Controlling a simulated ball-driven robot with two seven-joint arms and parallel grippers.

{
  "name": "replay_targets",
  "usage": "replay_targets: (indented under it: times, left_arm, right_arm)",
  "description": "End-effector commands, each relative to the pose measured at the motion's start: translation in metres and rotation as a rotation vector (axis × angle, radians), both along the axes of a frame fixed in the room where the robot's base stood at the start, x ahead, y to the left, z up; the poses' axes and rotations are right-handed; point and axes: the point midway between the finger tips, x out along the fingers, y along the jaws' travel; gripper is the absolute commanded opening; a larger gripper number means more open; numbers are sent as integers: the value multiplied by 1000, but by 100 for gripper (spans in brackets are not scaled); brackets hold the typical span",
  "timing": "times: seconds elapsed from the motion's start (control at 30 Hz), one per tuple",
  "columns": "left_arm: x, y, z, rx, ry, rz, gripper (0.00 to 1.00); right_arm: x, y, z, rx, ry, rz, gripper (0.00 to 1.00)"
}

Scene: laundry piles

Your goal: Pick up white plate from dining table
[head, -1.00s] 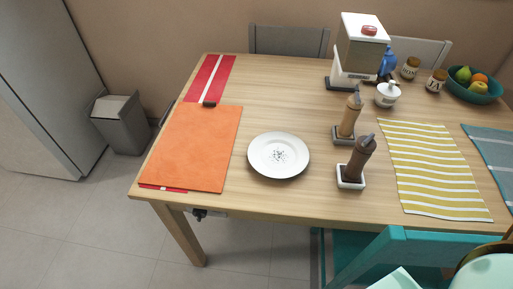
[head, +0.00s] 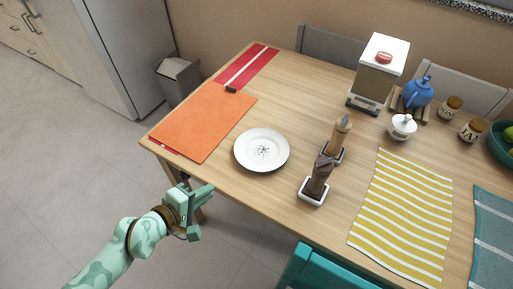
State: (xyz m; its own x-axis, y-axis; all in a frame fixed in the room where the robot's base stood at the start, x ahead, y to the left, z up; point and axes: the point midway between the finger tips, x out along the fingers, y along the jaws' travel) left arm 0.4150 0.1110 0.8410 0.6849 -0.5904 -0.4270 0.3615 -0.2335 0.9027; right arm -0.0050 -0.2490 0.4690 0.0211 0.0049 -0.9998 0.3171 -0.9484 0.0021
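The white plate (head: 262,150) lies flat on the wooden dining table (head: 288,92), near its front edge. It has a small dark pattern in its middle and nothing on it. My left gripper (head: 204,190) is in front of the table edge, below and left of the plate, and apart from it. Its fingers point right; a gap shows between them and they look open, with nothing held. My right gripper is not in view.
An orange board (head: 205,127) lies left of the plate. A yellow striped mat (head: 402,220) lies further right. A teal chair (head: 322,272) stands at the front.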

Motion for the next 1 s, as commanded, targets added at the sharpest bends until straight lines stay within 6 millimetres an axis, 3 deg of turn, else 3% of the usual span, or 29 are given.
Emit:
replay_targets:
  times: [0.07,0.43,1.0]
  left_arm:
    - [5,-5,2,33,-35,-19,12]
    - [63,-54,-36,38,-39,-21,12]
    - [111,-96,-64,37,-36,-20,12]
  right_arm:
    - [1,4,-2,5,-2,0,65]
    - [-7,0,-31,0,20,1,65]
    - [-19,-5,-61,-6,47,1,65]
